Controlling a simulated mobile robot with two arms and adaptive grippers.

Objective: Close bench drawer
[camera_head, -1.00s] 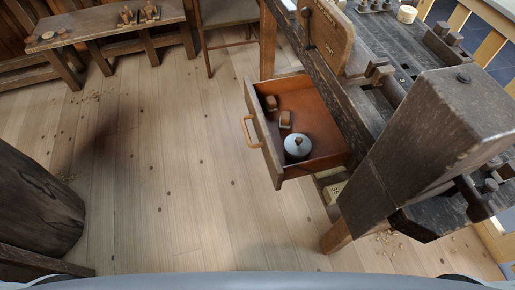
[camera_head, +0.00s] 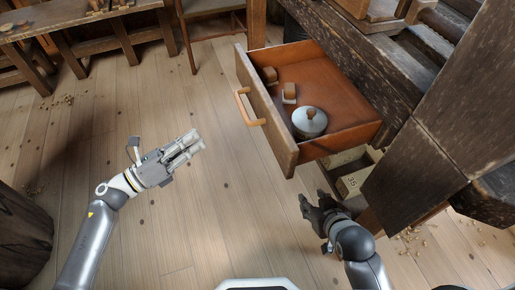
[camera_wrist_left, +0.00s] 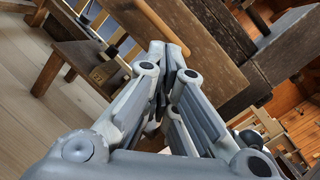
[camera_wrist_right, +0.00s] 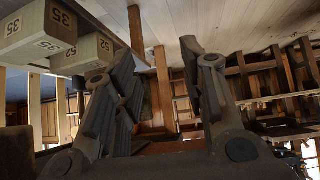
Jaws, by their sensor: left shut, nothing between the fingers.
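The bench drawer (camera_head: 352,118) is pulled out from the dark wooden bench. Its brown front (camera_head: 265,112) carries a tan handle (camera_head: 247,108). Inside lie two small wooden blocks (camera_head: 270,76) (camera_head: 290,92) and a pale round lidded pot (camera_head: 309,122). My left gripper (camera_head: 198,141) is shut and empty, to the left of the handle and apart from it. The left wrist view shows the handle (camera_wrist_left: 163,22) beyond its fingers. My right gripper (camera_head: 313,198) is below the drawer's near corner in the head view. The right wrist view shows its fingers (camera_wrist_right: 165,75) open and empty.
Numbered pale blocks (camera_head: 352,183) sit under the bench, beside my right gripper; they also show in the right wrist view (camera_wrist_right: 40,32). A low bench (camera_head: 75,22) stands at the back left, a dark stump (camera_head: 22,235) at the left.

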